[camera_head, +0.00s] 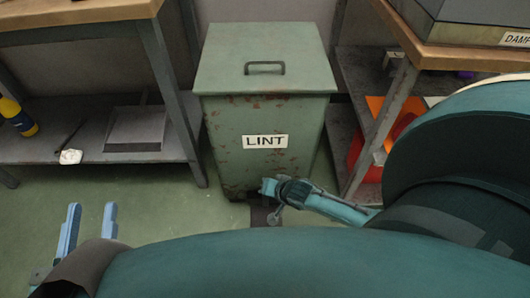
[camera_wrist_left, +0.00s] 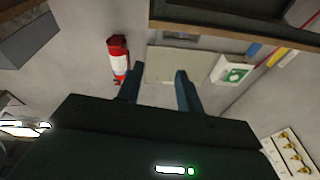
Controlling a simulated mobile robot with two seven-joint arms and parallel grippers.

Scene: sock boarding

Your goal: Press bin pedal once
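A worn green bin (camera_head: 235,160) with a "LINT" label stands on the floor between two benches. Its lid (camera_head: 225,60) is closed, with a handle on top. A dark pedal (camera_head: 262,216) shows at the foot of the bin's front. My right gripper (camera_head: 272,200) is low at the bin's front, close over the pedal and partly covering it. I cannot tell if it touches the pedal, nor how its fingers stand. My left gripper (camera_head: 90,222) is open and empty at the lower left, well away from the bin. Its parted fingers also show in the left wrist view (camera_wrist_left: 158,80).
A right bench (camera_head: 395,100) holds orange and red items below. The left wrist view shows a fire extinguisher (camera_wrist_left: 118,60) and a green-and-white box (camera_wrist_left: 233,74). Green floor is clear left of the bin.

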